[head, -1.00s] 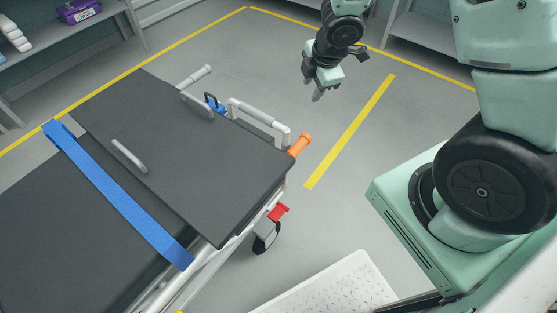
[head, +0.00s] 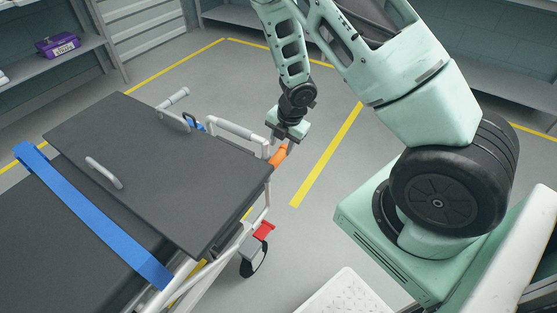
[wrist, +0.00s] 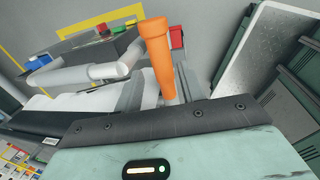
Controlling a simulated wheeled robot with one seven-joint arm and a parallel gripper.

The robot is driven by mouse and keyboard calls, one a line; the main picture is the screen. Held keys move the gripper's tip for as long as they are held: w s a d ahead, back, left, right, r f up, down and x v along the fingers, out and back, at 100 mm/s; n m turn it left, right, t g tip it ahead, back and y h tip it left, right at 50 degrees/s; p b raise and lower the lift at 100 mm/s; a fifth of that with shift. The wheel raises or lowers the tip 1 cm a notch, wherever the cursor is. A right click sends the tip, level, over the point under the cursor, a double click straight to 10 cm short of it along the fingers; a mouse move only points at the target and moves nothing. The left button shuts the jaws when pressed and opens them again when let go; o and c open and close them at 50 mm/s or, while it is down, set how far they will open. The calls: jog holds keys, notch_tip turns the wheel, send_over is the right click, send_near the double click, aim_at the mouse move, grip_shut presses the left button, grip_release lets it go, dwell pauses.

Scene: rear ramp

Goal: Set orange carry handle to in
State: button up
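My gripper (head: 284,141) is right at the handle in the head view. In the wrist view its two grey fingers (wrist: 160,88) lie apart, one on each side of the handle. I see no clear grip on it; contact cannot be told.
The stretcher (head: 150,165) has a dark pad, a blue strap (head: 95,215) and a white rail (head: 238,130). A red pedal (head: 264,230) sits above a caster below the handle. Shelves line the walls. The grey floor right of the handle is clear.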

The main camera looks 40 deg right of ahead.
aim_at(279, 155)
jog(key=f, duration=0.3)
jog(key=w+f+b, duration=0.1)
jog(key=f, duration=0.2)
jog(key=shift+w+a, duration=0.1)
jog(key=shift+a, duration=0.1)
jog(key=shift+r, duration=0.1)
jog(key=shift+c, duration=0.2)
